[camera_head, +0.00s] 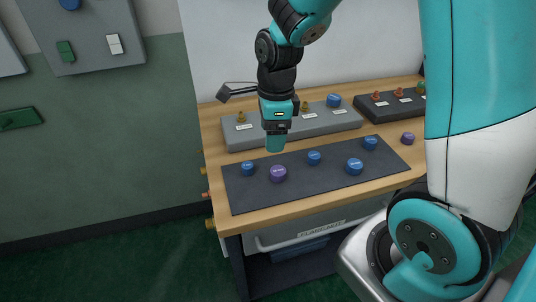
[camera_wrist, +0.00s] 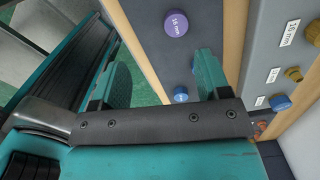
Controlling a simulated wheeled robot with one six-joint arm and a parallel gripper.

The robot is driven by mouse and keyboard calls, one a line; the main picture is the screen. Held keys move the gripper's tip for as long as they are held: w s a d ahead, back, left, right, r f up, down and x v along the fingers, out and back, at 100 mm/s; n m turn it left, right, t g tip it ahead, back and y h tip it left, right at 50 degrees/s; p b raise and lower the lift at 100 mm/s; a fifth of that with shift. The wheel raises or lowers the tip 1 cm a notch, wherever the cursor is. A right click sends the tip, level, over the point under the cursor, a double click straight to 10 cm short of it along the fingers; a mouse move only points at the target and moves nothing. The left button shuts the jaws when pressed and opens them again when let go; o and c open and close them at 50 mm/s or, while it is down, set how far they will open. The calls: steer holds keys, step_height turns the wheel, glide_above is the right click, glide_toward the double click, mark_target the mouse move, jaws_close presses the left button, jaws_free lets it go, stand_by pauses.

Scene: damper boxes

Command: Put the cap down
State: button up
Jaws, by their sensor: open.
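My gripper (camera_head: 275,143) is open above the back left part of a dark mat (camera_head: 240,195), with nothing seen held between its fingers. In the wrist view its teal fingers (camera_wrist: 164,75) are spread apart. Several caps stand on the mat: a blue cap (camera_head: 248,168) at the left, a purple cap (camera_head: 278,173) beside it, a blue cap (camera_head: 314,157) in the middle, and blue caps (camera_head: 354,166) (camera_head: 370,142) to the right. In the wrist view a purple cap (camera_wrist: 178,24) lies beyond the fingers, and a blue cap (camera_wrist: 181,94) shows between them, partly hidden. I cannot tell which cap the task means.
A grey box (camera_head: 285,127) with brass fittings and a blue cap (camera_head: 333,100) stands behind the mat. A darker box (camera_head: 390,105) with red fittings is at the back right. Another purple cap (camera_head: 407,138) sits on the wooden tabletop (camera_head: 300,208). The mat's front is bare.

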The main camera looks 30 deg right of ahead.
steer(key=s+a+r+n+y, duration=0.1)
steer(key=s+a+r+n, duration=0.5)
steer(key=n, duration=0.9)
steer(key=s+a+r+n+y+p, duration=0.1)
steer(key=s+a+r+n+y, duration=0.1)
steer(key=s+a+r+n, duration=0.4)
steer(key=shift+s+a+r+n+y, duration=0.25)
steer(key=shift+s+a+n, duration=0.3)
steer(key=shift+s+n, duration=3.05)
steer(key=shift+w+n, duration=1)
steer(key=shift+w, duration=0.05)
